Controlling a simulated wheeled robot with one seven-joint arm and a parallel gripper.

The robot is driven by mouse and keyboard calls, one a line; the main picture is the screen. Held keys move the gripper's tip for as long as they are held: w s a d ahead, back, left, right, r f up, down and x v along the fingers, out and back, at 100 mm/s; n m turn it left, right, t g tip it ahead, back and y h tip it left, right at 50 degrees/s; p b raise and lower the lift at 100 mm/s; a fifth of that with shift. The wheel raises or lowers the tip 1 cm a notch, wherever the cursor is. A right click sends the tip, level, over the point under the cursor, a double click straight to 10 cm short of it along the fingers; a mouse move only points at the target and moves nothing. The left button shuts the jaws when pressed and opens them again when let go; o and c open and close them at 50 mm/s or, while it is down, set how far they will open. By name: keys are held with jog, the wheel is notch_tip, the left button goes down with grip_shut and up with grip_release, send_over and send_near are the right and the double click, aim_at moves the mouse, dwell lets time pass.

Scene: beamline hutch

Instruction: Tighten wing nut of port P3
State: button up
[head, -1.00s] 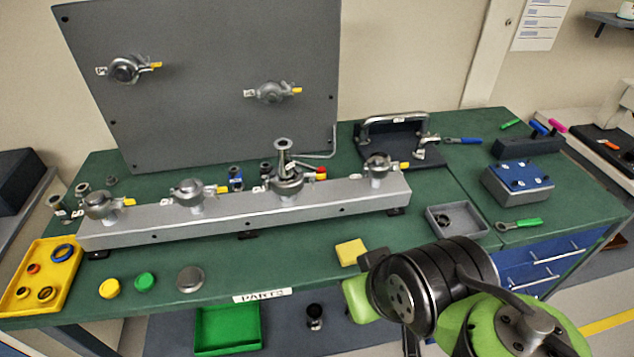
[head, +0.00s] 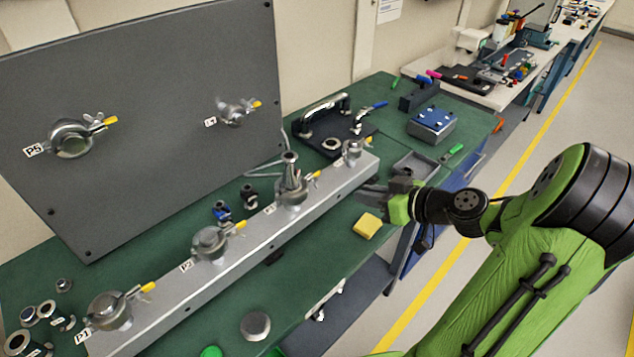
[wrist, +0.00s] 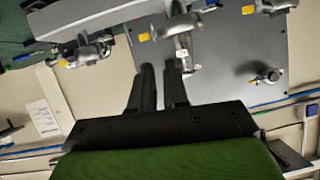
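Port P3 (head: 291,193) is the clamped flange on the grey rail that carries a tall metal fitting. My gripper (head: 372,194) is in front of the rail's right end, apart from P3. The wrist view shows its two dark fingers (wrist: 160,70) parallel with a gap and nothing between them.
The rail (head: 240,260) also carries P1 (head: 108,311), P2 (head: 210,244) and a right-end port (head: 352,151). A grey panel (head: 150,110) stands behind it. A yellow block (head: 367,226), grey tray (head: 415,166) and blue-topped box (head: 432,123) lie near my gripper.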

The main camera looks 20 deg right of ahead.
aim_at(315, 182)
jog(key=w+d+x, duration=0.1)
jog(key=x, duration=1.4)
jog(key=shift+r+t+p, duration=0.35)
jog(key=shift+t+p, duration=0.05)
grip_shut()
